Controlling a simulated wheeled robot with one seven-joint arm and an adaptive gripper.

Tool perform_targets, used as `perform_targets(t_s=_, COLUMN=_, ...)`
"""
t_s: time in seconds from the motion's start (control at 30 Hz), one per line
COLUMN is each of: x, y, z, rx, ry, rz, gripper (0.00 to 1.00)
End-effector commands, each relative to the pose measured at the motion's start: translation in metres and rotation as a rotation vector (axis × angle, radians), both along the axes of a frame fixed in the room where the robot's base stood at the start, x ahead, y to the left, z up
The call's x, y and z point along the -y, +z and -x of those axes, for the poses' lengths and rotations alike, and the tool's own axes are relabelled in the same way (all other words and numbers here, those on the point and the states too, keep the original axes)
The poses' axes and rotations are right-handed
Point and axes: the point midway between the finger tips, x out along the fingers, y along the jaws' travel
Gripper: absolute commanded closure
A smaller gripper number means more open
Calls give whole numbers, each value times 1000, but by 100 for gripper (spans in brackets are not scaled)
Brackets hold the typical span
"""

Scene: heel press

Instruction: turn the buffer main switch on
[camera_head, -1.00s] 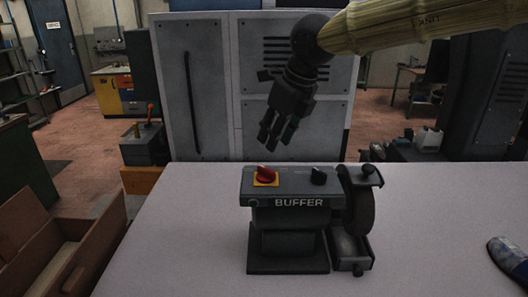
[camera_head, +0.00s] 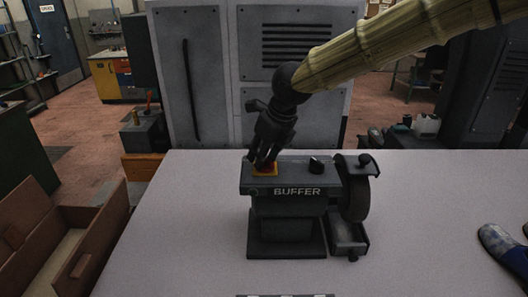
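The buffer (camera_head: 286,215) stands upright on the pale table, a dark machine with "BUFFER" lettered on its front and a wheel at its right side. Its main switch (camera_head: 266,169), a red knob on a yellow plate, sits at the left of the top face. My gripper (camera_head: 264,160) points down right at this switch, and its fingers cover most of the red knob. Whether the fingers touch or close on the knob cannot be seen.
The table (camera_head: 180,230) is clear to the left of the buffer. A blue shoe (camera_head: 500,245) lies at the right edge. A wooden crate (camera_head: 95,255) stands left of the table. A grey cabinet (camera_head: 190,90) stands behind.

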Motion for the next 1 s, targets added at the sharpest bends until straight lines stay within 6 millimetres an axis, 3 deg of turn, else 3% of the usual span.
perform_targets(t_s=0.27, x=0, y=-1, z=0, rx=0, ry=-1, rz=0, gripper=67)
perform_targets(t_s=0.4, x=0, y=-1, z=0, rx=0, ry=-1, rz=0, gripper=92)
perform_targets(t_s=0.47, x=0, y=-1, z=0, rx=0, ry=-1, rz=0, gripper=100)
perform_targets(t_s=1.0, x=2, y=-2, z=-1, rx=3, ry=-103, rz=1, gripper=100)
